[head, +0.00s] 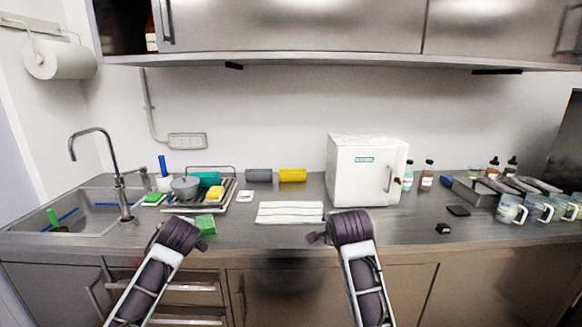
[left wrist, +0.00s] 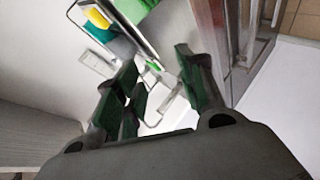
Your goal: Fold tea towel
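The tea towel (head: 290,212) is white with thin dark stripes. It lies flat on the counter in the middle of the head view, left of the white box-shaped unit. My left gripper (left wrist: 162,88) shows in the left wrist view with its fingers apart. I cannot clearly make out the towel in that view. In the head view my left wrist hides most of that gripper, which is left of the towel and apart from it. My right gripper (head: 318,238) is near the counter's front edge, just below the towel's right end; its fingers are too hidden to judge.
A green block (head: 206,223) is beside my left wrist. A dish rack (head: 228,196) with a pot and a yellow sponge stands by the sink (head: 85,212) at left. The white unit (head: 360,172) stands right of the towel. Mugs (head: 510,209) are far right. Counter around the towel is mostly clear.

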